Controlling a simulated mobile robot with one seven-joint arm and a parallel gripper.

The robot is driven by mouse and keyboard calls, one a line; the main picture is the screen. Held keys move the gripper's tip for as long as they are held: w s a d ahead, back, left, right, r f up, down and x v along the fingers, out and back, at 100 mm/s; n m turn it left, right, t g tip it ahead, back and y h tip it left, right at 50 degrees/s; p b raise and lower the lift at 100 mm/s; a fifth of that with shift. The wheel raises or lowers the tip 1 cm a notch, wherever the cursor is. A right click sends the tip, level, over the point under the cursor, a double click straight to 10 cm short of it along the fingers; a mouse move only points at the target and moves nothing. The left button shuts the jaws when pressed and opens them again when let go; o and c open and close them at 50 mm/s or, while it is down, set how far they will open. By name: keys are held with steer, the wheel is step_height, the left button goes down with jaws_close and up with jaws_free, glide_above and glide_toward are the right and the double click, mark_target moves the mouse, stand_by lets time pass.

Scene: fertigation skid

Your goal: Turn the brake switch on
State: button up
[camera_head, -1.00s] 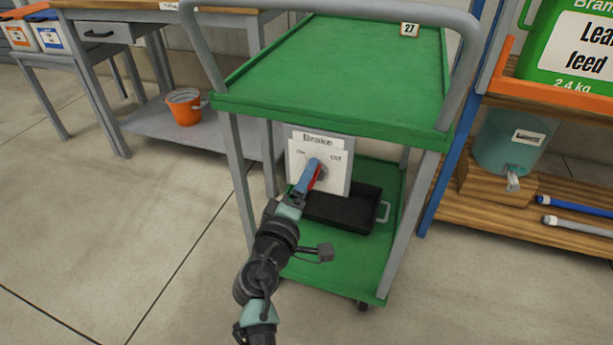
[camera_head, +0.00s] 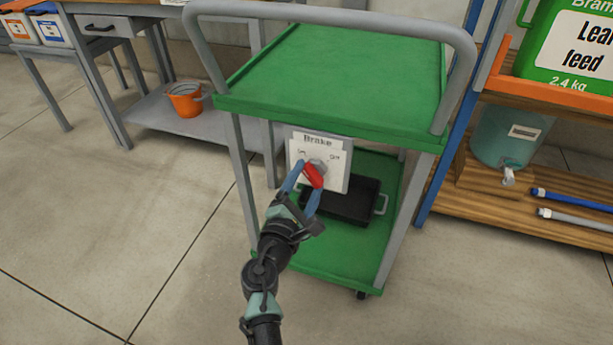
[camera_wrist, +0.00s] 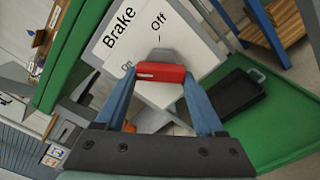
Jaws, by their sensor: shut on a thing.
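The brake switch (camera_head: 314,176) is a red handle on a grey hub, on a white plate (camera_head: 304,149) marked Brake, with On at left and Off at right. The plate hangs under the top shelf of a green cart (camera_head: 340,80). My gripper (camera_head: 302,187) has its two blue fingers either side of the red handle, shut on it. In the wrist view the red handle (camera_wrist: 160,72) spans between the fingertips, and the grey hub behind it lies just below the Off mark. The On label shows at its left, close to a finger.
The cart's grey push bar (camera_head: 330,13) rises above. An orange bucket (camera_head: 185,100) stands on a bench shelf at left. A rack with a teal container (camera_head: 507,137) is at right. Floor at left is clear.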

steer(key=shift+n, duration=0.7)
steer(key=shift+f+p, duration=0.1)
steer(key=shift+p, duration=0.2)
steer(key=o, duration=1.4)
steer(key=shift+c, duration=0.2)
steer(key=shift+s, duration=0.1)
steer(key=p+v, duration=0.3)
steer(key=v, duration=0.9)
steer(key=shift+s, duration=0.4)
steer(key=shift+a, duration=0.15)
